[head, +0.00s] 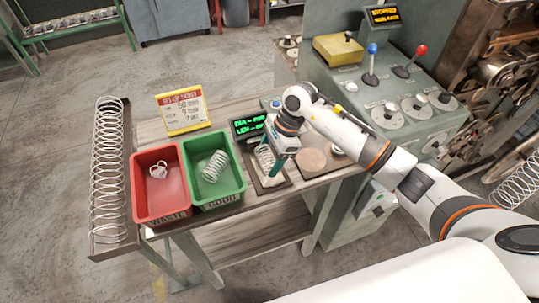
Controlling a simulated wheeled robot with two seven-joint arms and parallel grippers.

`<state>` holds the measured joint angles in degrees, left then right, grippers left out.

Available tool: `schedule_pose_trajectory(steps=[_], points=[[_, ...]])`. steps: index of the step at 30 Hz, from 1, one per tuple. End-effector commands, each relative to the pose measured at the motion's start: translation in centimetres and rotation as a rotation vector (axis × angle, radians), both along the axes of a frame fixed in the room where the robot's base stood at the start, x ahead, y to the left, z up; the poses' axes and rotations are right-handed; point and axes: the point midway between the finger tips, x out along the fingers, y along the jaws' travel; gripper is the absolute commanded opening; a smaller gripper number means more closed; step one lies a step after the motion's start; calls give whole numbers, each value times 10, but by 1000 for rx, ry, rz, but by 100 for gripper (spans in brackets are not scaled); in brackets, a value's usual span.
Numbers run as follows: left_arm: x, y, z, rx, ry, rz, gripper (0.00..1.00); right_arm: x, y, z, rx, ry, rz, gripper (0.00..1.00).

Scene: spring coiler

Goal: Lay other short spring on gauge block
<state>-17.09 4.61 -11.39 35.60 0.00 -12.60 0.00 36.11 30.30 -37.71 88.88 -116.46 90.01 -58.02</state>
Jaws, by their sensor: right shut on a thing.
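My right gripper (270,160) is over the gauge block (279,182), a dark plate on the bench beside a green-lit display reading DIA and LEN (249,125). The gripper is shut on a short silver spring (264,158), which is at or just above the plate; I cannot tell whether it touches. The gripper partly hides the spring and the plate. Another short spring (214,167) lies in the green bin labelled GOOD (236,189). My left gripper is not in view.
A red waste bin (143,196) holds a small tangled wire piece (158,170). A long spring (108,165) lies in a tray at the bench's left end. A yellow sign (183,109) stands behind the bins. A round disc (311,160) and the lever console (385,90) are at right.

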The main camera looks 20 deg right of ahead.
Motion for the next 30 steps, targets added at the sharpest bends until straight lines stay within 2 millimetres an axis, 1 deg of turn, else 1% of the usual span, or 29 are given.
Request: schedule_pose_trajectory(steps=[2, 3, 7, 8, 16, 20, 23, 30], points=[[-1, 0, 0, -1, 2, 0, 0, 0, 0, 1, 0, 0, 0, 48], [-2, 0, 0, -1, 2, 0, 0, 0, 0, 1, 0, 0, 0, 72], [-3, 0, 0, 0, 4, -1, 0, 0, 0, 1, 0, 0, 0, 93], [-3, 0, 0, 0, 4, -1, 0, 0, 0, 1, 0, 0, 0, 96], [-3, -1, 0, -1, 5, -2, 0, 0, 0, 1, -1, 0, 0, 96], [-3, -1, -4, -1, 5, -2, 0, 1, -4, 9, -1, -2, -1, 96], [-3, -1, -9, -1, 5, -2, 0, 2, -11, 24, -3, -5, 0, 96], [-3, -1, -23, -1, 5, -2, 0, 3, -31, 72, -2, -6, -1, 96]])
